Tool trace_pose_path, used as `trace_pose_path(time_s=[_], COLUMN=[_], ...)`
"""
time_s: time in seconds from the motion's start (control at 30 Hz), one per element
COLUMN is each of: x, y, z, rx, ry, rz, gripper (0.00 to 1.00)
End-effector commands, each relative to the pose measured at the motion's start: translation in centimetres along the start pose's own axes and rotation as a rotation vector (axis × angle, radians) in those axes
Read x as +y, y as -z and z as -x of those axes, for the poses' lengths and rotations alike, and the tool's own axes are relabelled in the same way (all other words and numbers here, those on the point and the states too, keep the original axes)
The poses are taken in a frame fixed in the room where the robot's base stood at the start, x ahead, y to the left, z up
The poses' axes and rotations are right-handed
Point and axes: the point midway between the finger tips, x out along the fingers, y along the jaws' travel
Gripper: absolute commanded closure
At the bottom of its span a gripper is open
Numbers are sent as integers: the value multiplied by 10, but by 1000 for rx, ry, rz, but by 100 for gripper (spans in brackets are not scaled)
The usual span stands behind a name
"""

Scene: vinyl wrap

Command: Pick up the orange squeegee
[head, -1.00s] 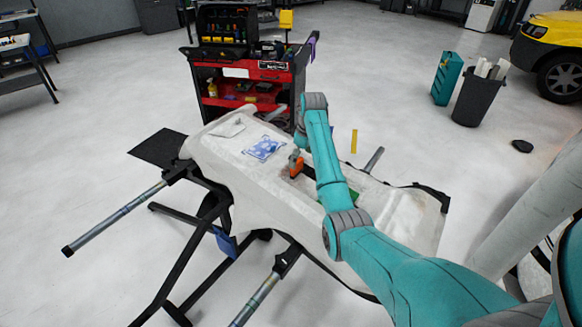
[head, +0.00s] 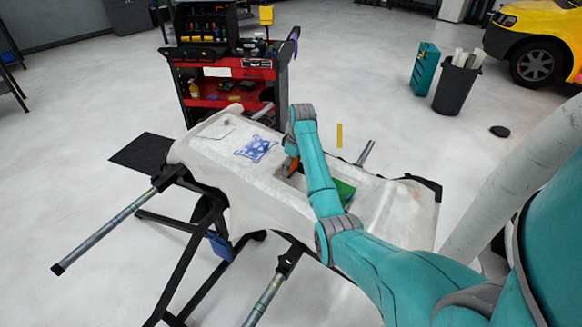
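An orange item (head: 291,165) lies on the white-covered work table (head: 220,175), just left of my arm. It is partly hidden by my wrist, and I cannot tell for certain whether it is the squeegee or another orange tool. My arm reaches over the table from the lower right, and its wrist bends down close to the orange item. My gripper is hidden behind the wrist and arm, so its fingers do not show.
A blue and white packet (head: 256,149) lies left of the orange item. A green item (head: 345,191) lies right of my arm. A red tool cart (head: 228,89) stands behind the table. A grey bin (head: 455,89) and teal case (head: 425,69) stand at the back right.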

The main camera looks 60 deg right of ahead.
Motion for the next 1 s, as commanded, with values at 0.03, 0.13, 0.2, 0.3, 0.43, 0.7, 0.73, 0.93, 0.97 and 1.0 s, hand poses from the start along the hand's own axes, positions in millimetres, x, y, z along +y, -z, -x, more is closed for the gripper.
trace_pose_path(time_s=[0.03,0.13,0.2,0.3,0.43,0.7,0.73,0.93,0.97,1.0], x=[0,0,0,0,0,0,0,0,0,0], y=[0,0,0,0,2,10,11,14,14,15], z=[0,0,0,2,14,63,68,92,94,96], rx=[0,0,0,0,1,1,2,0,0,0], ry=[0,0,1,0,-1,-2,-2,0,0,0], rz=[0,0,0,0,0,1,1,0,0,0], gripper=[62,62,63,63,63,63,63,63,63,63])
